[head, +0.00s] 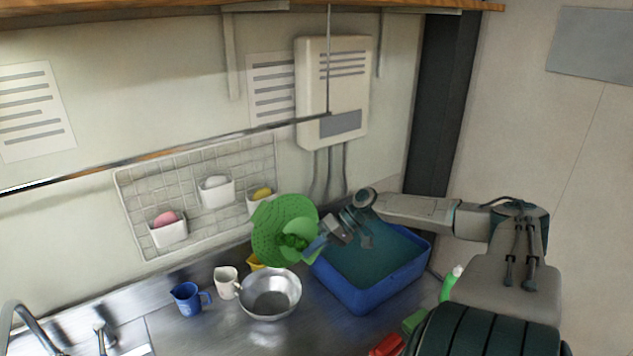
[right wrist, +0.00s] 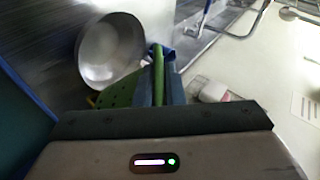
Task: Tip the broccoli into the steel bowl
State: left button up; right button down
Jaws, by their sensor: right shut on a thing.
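A green colander (head: 275,222) is tilted in the air, its inside facing the camera, with green broccoli (head: 293,241) low in it. My right gripper (head: 320,242) is shut on the colander's right edge. The steel bowl (head: 270,305) stands on the counter below the colander and looks empty. In the right wrist view my gripper fingers (right wrist: 159,80) pinch a green rim, part of the colander (right wrist: 120,96) shows left of them, and the steel bowl (right wrist: 90,60) lies beyond. The broccoli cannot be made out there. My left gripper is not in view.
A blue bin (head: 350,293) stands right of the bowl. A white mug (head: 226,283) and a blue mug (head: 186,298) stand left of it. A yellow thing (head: 255,263) is partly hidden behind the bowl. Red and green items lie at front right. A tap is far left.

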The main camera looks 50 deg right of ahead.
jog(key=a+h, duration=0.2)
jog(key=h, duration=0.1)
jog(key=shift+w+a+f+n+g, duration=0.15)
jog(key=shift+f+n+g, duration=0.05)
jog(key=shift+n+g, duration=0.2)
pick_arm(q)
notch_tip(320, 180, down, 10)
jog(key=b, duration=1)
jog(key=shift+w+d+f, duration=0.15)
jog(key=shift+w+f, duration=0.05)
pick_arm(e)
jog(key=w+a+f+n+g+h, duration=0.1)
jog(key=a+f+n+h, duration=0.2)
jog(key=a+h, duration=0.9)
notch_tip(320, 180, down, 2)
jog(key=h, duration=0.6)
jog(key=shift+w+f+n+g, duration=0.15)
jog(key=shift+w+n+g, duration=0.15)
jog(key=shift+n, duration=0.1)
